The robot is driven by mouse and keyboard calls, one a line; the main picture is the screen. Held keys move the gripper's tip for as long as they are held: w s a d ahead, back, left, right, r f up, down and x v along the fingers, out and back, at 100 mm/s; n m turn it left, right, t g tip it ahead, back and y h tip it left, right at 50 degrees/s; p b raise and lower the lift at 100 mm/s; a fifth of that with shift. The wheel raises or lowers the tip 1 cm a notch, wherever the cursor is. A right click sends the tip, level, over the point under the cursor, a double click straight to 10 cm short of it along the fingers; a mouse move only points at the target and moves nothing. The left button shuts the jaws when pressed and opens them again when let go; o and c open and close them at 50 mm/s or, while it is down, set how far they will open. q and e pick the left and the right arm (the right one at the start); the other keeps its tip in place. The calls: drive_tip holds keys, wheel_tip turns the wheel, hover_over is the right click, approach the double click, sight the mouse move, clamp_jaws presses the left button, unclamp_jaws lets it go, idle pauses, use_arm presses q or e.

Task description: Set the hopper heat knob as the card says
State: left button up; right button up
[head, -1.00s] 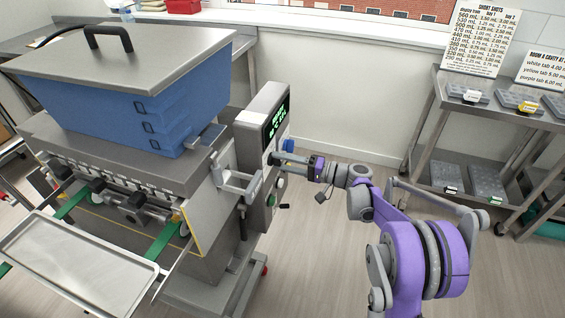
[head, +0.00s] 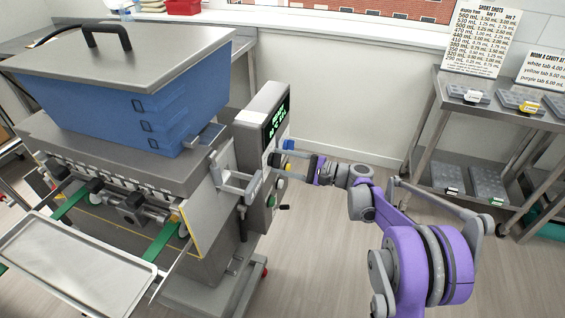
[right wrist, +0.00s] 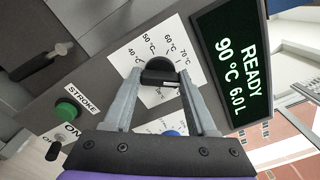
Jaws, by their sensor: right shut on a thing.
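The hopper heat knob (right wrist: 158,68) is black and sits on a white dial (right wrist: 126,55) marked 40, 50, 60 and 70 °C, with lower marks partly hidden. My right gripper (right wrist: 158,78) is shut on the knob, one finger on each side. I cannot tell which mark the knob points to. The display (right wrist: 235,70) beside it reads READY, 90 °C, 6.0 L. In the head view my right gripper (head: 281,159) is at the right face of the depositor's control box (head: 258,125). My left gripper is not in view.
A green STROKE button (right wrist: 67,109) and a blue control (right wrist: 172,132) are close to the gripper. The blue hopper (head: 130,105) and a metal tray (head: 75,265) are at left. A SHORT SHOTS card (head: 480,38) and a smaller card (head: 542,68) stand above the shelf cart (head: 440,125).

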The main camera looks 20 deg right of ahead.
drive_tip(key=shift+m, duration=0.5)
drive_tip(key=o, duration=1.4)
drive_tip(key=shift+c, duration=0.2)
drive_tip(key=shift+d, duration=0.1)
drive_tip(key=v, duration=1)
drive_tip(key=shift+s+d, duration=0.25)
drive_tip(key=shift+s, duration=0.05)
drive_tip(key=shift+a, duration=0.1)
